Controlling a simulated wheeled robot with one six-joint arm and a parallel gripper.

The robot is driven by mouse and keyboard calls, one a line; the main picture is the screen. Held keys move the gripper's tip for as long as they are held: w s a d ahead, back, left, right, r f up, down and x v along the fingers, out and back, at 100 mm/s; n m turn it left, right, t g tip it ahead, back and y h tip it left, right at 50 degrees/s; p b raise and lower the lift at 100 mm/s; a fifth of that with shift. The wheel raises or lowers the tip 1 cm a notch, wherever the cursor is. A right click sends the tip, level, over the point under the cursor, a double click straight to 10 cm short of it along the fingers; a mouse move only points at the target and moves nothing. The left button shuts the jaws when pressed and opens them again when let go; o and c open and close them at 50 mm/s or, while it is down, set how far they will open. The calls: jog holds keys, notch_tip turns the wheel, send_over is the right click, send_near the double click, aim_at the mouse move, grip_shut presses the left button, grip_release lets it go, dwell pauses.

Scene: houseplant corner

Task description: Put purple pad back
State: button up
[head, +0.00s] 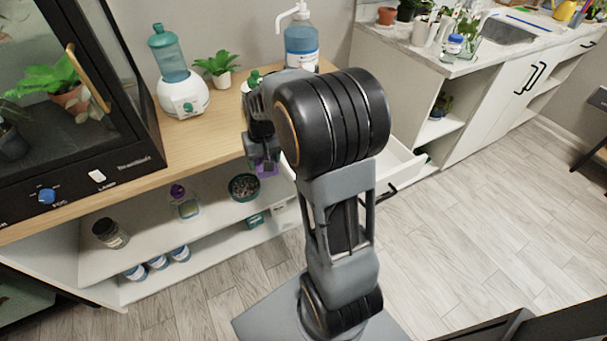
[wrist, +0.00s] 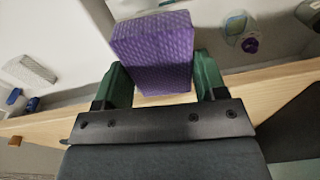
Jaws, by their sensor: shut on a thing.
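The purple pad (wrist: 152,55) is a textured block and fills the upper middle of the wrist view. My gripper (wrist: 155,85) is shut on it, with a dark green finger on each side. In the head view a small purple part of the pad (head: 266,170) shows below my gripper (head: 262,158), in front of the wooden counter's edge. My arm hides much of the area behind and to the right of it. An open white drawer (head: 395,165) shows partly behind my arm.
The wooden counter (head: 215,115) holds a humidifier (head: 183,95), a small potted plant (head: 220,68) and a pump bottle (head: 301,45). Shelves below hold a dark jar (head: 110,234), a bowl of pebbles (head: 244,187) and several cans. Floor at right is clear.

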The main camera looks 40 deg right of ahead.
jog(key=shift+w+d+r+n+t+h+b, duration=0.15)
jog(key=shift+w+d+h+b, duration=0.1)
jog(key=shift+d, duration=0.3)
jog(key=shift+w+d+r+n+t+h+b, duration=0.15)
jog(key=shift+w+d, duration=0.1)
jog(key=shift+d, duration=0.3)
jog(key=d+f, duration=0.2)
jog(key=d, duration=0.2)
jog(key=w+d+f+b, duration=0.1)
jog(key=d+f, duration=0.2)
jog(key=d, duration=0.1)
jog(key=d+f+b, duration=0.1)
jog(key=d+f, duration=0.1)
jog(key=d, duration=0.2)
jog(key=shift+w+f, duration=0.2)
jog(key=shift+f, duration=0.1)
jog(key=shift+d+f, duration=0.55)
jog(key=shift+f, duration=0.1)
jog(key=f, duration=0.1)
jog(key=f+b, duration=0.1)
jog(key=f, duration=0.1)
jog(key=shift+w+d+f, duration=0.1)
jog(key=shift+d+f, duration=0.1)
jog(key=shift+f, duration=0.05)
jog(key=o, duration=0.9)
jog(key=shift+c, duration=0.2)
jog(key=shift+r, duration=0.1)
